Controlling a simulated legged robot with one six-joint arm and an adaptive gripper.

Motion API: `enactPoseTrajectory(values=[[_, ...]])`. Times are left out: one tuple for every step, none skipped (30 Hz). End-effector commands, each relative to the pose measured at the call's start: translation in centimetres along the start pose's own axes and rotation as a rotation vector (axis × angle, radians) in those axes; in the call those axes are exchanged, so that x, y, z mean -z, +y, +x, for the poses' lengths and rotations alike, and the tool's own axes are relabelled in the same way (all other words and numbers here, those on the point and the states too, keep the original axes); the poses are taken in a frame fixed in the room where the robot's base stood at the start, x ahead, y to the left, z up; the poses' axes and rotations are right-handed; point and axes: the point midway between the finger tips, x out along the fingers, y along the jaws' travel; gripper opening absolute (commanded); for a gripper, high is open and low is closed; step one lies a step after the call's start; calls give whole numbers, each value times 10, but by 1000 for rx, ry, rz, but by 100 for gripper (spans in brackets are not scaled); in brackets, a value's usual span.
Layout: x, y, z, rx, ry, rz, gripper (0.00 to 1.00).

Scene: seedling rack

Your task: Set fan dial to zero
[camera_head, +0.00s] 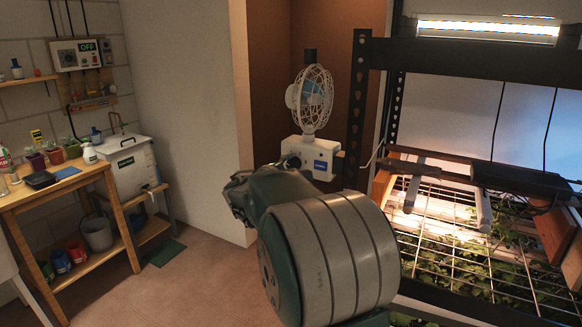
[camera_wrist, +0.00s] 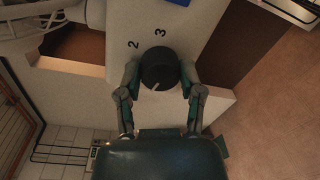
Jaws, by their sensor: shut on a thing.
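The white fan (camera_head: 312,95) stands on a white base box (camera_head: 312,150) with a blue label, in the alcove at centre in the head view. In the wrist view the black round dial (camera_wrist: 158,66) sits on the pale panel, with the numerals 2 and 3 above it. A short white mark on the dial's lower edge points down-left, away from both numerals. No 0 or 1 shows. My gripper (camera_wrist: 160,75) has one finger on each side of the dial and is shut on it. In the head view my arm hides the dial and fingertips.
A dark metal rack (camera_head: 358,110) with plants under a wire grid stands close on the right. A wooden bench (camera_head: 45,188) with pots is at left. Open floor (camera_head: 195,270) lies between bench and arm.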

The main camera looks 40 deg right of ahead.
Motion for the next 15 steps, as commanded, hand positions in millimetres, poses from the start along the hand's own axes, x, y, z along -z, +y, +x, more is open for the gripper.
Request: enactPoseTrajectory(values=[[3,-1,-1,0,9,-5,2],[3,-1,-1,1,9,-5,2],[3,-1,0,1,9,-5,2],[3,-1,-1,1,9,-5,2],[3,-1,0,1,9,-5,2],[3,-1,0,1,9,-4,2],[3,-1,0,1,9,-4,2],[3,-1,0,1,9,-4,2],[3,-1,0,1,9,-4,54],[3,-1,0,1,8,-4,67],[3,-1,0,1,8,-4,80],[3,-1,0,1,7,-3,84],[2,-1,0,1,6,-3,84],[2,-1,0,1,6,-3,84],[2,-1,0,1,5,-2,84]])
